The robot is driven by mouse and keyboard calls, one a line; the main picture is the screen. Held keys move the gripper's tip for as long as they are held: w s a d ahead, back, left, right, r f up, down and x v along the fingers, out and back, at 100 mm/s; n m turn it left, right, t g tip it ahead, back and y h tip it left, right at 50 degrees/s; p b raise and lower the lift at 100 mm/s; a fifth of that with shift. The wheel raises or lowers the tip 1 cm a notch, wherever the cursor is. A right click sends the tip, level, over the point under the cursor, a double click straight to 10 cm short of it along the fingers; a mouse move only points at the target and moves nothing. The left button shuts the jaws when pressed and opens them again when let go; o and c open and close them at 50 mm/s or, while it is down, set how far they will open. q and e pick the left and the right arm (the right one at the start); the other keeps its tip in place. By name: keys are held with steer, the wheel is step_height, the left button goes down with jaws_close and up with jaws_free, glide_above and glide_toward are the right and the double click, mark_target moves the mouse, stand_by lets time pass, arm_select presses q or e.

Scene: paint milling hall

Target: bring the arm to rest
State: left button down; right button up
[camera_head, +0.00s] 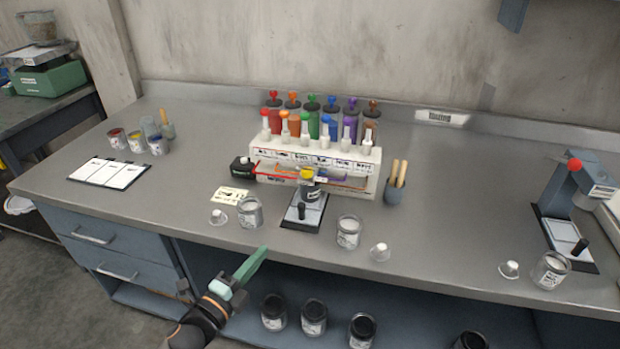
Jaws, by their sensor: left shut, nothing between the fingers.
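My left gripper (258,256) comes in from the bottom left, with green fingers. It is shut and empty, in front of the bench's front edge and pointing up and to the right. My left arm (200,322) runs down to the bottom edge of the view. The grey bench (450,210) lies beyond the gripper. A clear jar (250,212) stands on the bench just beyond the fingertips. My right gripper is not in view.
A white rack (366,178) of coloured bottles stands mid-bench, with a small press (302,216) before it. A second jar (348,232) stands near the front edge. Dark-lidded jars (314,318) sit on the lower shelf. Another stand (566,228) is at right.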

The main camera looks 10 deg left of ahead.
arm_select(q)
steer(key=s+d+f+n+g+y, duration=0.1)
steer(key=s+f+n+g, duration=0.3)
steer(key=s+f+n, duration=0.4)
steer(key=s+d+f+n+g+y+p, duration=0.1)
steer(key=s+d+f+n+g, duration=0.2)
steer(key=s+f+n, duration=0.5)
steer(key=s+n+g, duration=0.1)
steer(key=s+n, duration=0.2)
steer(key=s, duration=0.1)
steer(key=shift+s+f+y, duration=0.4)
